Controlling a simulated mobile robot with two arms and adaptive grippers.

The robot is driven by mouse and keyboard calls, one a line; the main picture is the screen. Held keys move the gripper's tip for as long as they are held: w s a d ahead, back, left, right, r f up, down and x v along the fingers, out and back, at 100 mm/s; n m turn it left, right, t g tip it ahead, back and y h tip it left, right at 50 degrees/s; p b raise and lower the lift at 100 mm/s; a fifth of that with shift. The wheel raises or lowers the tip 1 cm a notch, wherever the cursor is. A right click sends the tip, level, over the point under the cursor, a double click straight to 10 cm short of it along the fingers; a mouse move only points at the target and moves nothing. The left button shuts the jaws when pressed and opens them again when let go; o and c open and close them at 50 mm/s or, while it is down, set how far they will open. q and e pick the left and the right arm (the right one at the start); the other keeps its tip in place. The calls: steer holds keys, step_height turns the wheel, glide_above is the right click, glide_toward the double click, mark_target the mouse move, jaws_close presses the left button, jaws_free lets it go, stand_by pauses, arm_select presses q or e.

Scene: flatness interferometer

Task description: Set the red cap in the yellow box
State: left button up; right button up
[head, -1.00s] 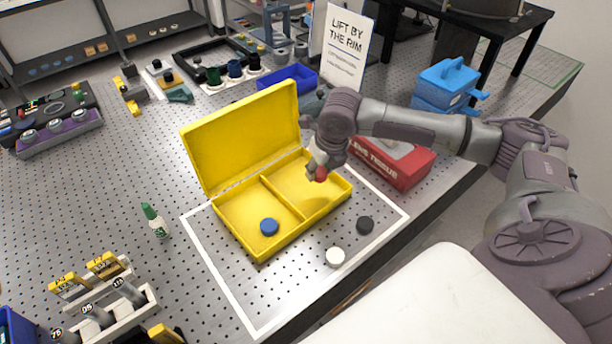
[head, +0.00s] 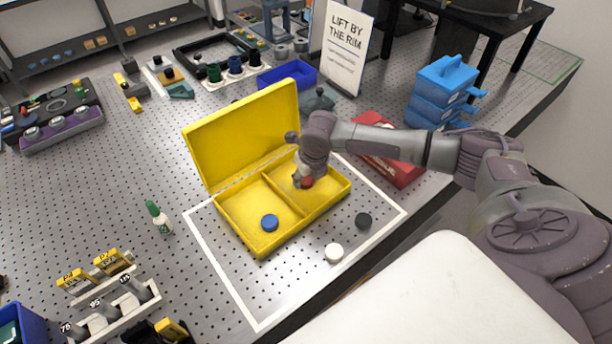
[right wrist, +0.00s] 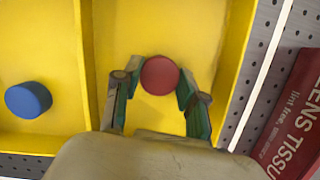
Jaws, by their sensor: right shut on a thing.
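The yellow box (head: 262,247) stands open on the perforated bench, its lid tilted up at the back and a divider making two compartments. A blue cap (head: 269,222) lies in the left compartment; it also shows in the right wrist view (right wrist: 28,99). My right gripper (head: 305,182) points down into the right compartment and is shut on the red cap (right wrist: 160,75). In the right wrist view the cap sits between the two fingertips (right wrist: 156,82), over the yellow floor. I cannot tell whether it touches the floor. My left gripper is not in view.
A white cap (head: 334,253) and a black cap (head: 363,220) lie on the bench in front of the box, inside a white outline. A red tissue box (head: 405,174) stands close on the right.

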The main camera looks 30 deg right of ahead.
steer(key=o, duration=0.8)
steer(key=shift+f, duration=0.1)
steer(key=shift+b+v, duration=0.8)
steer(key=shift+v, duration=5.35)
steer(key=shift+w, duration=0.1)
